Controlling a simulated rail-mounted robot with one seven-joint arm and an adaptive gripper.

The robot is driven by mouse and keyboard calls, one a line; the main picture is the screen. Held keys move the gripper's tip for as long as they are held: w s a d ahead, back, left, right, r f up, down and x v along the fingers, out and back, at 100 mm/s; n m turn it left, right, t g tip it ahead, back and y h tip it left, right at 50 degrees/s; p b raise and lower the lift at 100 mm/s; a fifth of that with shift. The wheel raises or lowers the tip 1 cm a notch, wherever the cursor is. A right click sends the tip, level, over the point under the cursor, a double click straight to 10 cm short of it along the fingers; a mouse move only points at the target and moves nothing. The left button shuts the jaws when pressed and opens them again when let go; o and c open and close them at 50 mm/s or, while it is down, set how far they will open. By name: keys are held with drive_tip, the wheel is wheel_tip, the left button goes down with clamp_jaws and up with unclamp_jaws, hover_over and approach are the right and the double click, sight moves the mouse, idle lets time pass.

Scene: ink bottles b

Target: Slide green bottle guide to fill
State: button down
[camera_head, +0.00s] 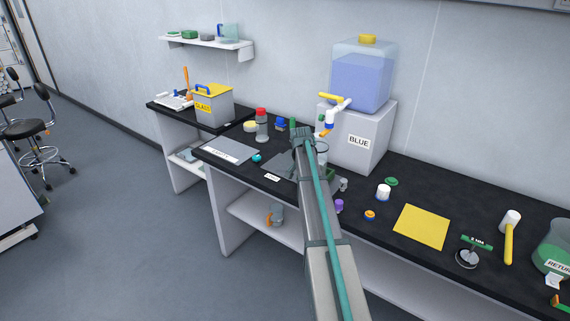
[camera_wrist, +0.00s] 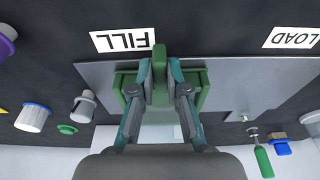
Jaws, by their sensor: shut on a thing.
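The green bottle guide (camera_wrist: 203,88) sits on a grey metal plate (camera_wrist: 232,75) in the wrist view, with an upright green tab in its middle. My gripper (camera_wrist: 160,76) is shut on that tab, with a finger on each side. The FILL label (camera_wrist: 124,40) lies beside the plate, close to the guide and a little left of its middle. The LOAD label (camera_wrist: 292,38) is farther right. In the head view my arm hides most of the guide and the gripper. The grey plate (camera_head: 281,165) shows left of the arm.
A tank of blue liquid (camera_head: 361,78) with a spout stands on a white box marked BLUE (camera_head: 372,138) behind the guide. A white cap (camera_head: 383,191), a purple cap (camera_head: 339,205) and a yellow mat (camera_head: 422,227) lie to the right. A red-capped bottle (camera_head: 261,126) stands left.

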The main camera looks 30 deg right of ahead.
drive_tip(key=shift+s, duration=0.15)
drive_tip(key=shift+s+d, duration=0.45)
drive_tip(key=shift+s, duration=0.4)
drive_tip(key=shift+s+d, duration=0.45)
drive_tip(key=shift+s, duration=0.35)
drive_tip(key=c, duration=1)
unclamp_jaws()
drive_tip(key=shift+o, duration=0.2)
drive_tip(key=shift+r, duration=0.15)
wheel_tip(320, 180, up, 6)
drive_tip(key=p, duration=0.3)
